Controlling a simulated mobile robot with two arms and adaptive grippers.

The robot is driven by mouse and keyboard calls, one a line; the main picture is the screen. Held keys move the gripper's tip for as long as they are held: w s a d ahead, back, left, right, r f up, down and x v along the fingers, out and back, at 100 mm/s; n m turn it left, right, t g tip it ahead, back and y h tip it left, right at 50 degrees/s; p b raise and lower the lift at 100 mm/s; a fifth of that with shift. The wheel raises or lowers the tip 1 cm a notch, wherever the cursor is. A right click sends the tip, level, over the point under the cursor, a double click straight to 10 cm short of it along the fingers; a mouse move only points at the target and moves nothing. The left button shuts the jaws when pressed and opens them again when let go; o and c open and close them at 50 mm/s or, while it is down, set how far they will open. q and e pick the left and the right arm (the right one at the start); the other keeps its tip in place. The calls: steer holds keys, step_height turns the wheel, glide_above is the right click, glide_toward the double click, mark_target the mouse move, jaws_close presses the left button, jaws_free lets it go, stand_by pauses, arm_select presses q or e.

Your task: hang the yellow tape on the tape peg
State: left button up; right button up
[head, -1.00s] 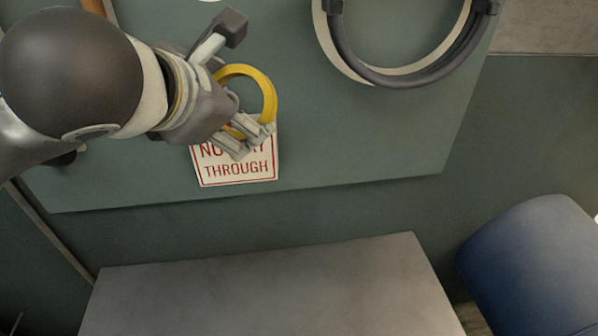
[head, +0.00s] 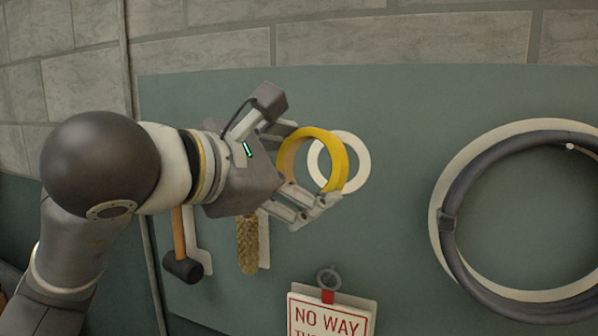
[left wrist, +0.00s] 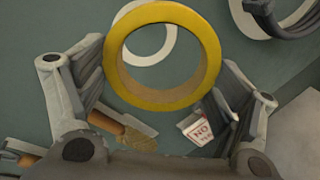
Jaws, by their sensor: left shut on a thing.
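The yellow tape (head: 339,162) is a ring held by my left gripper (head: 312,166), in front of the board. In the left wrist view the tape (left wrist: 117,68) sits between the two fingers (left wrist: 162,85). A white ring outline (head: 363,168) on the board lies just behind the tape, partly covered by it. In the left wrist view the white ring (left wrist: 128,17) shows behind and through the tape's opening. I cannot make out a peg, nor the gap between tape and board. My right gripper is out of view.
A "NO WAY" sign (head: 331,317) hangs below from a small ring. A dark coiled hose (head: 450,250) hangs at right. A hammer (head: 181,262) and a brush (head: 247,245) hang below my left arm. The board between tape and hose is clear.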

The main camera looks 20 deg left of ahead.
arm_select(q)
steer(key=shift+x, duration=0.85)
steer(key=shift+w+f, duration=0.15)
steer(key=shift+w, duration=2.45)
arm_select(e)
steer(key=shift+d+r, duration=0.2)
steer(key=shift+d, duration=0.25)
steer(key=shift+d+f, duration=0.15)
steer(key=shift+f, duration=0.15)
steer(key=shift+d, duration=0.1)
arm_select(q)
steer(key=shift+b, duration=0.45)
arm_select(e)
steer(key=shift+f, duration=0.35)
arm_select(q)
steer(key=shift+f, duration=0.1)
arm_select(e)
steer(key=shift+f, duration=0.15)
